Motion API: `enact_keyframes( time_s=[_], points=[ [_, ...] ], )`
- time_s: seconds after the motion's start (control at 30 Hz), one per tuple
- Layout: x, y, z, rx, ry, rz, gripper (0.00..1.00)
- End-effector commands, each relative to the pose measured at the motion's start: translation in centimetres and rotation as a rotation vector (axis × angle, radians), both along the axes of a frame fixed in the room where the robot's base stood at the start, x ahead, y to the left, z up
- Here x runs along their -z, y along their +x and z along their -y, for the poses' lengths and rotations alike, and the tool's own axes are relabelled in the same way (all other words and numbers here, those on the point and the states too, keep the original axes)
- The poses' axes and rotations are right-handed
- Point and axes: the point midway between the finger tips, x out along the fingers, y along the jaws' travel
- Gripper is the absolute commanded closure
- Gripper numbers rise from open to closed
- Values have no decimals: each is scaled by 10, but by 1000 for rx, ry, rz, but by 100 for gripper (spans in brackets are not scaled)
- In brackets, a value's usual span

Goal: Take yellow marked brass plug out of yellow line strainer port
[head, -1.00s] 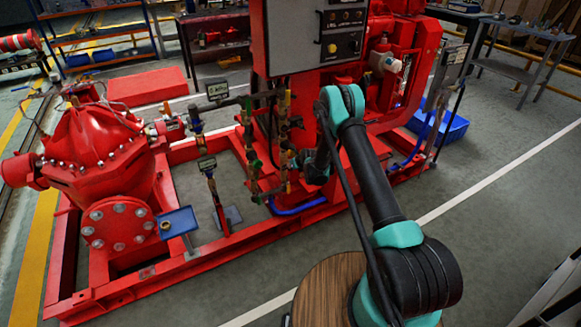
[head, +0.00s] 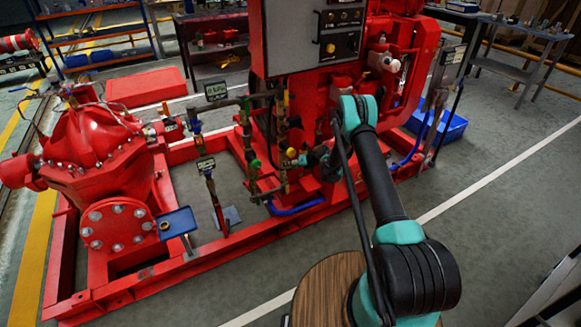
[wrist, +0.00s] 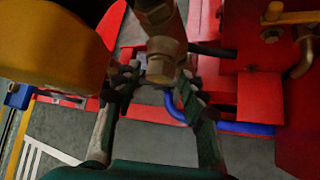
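The brass plug (wrist: 162,68) faces me in the wrist view, at the lower end of the brass strainer body (wrist: 155,15). My gripper (wrist: 160,82) has one dark finger on each side of the plug, with the tips close to it. The fingers look spread wider than the plug; whether either touches it is hard to see. In the head view my gripper (head: 298,159) is at the lower part of the right-hand vertical pipe line (head: 284,125). The plug's yellow mark is not clear.
A large blurred yellow part (wrist: 55,45) is close at the left of the wrist view. A blue hose (head: 298,206) runs below my gripper along the red frame. The control panel (head: 308,40) stands above. Open floor (head: 480,240) lies to the right.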

Motion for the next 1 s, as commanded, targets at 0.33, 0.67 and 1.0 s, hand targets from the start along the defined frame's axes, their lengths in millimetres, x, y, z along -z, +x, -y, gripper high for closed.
enact_keyframes(
  time_s=[0.33, 0.67, 1.0],
  points=[
    [0, 0, 0, 1, -1, 0, 100],
    [-2, -3, -4, -2, -169, 114, 100],
    [-2, -4, -6, -1, -422, 286, 100]
  ],
)
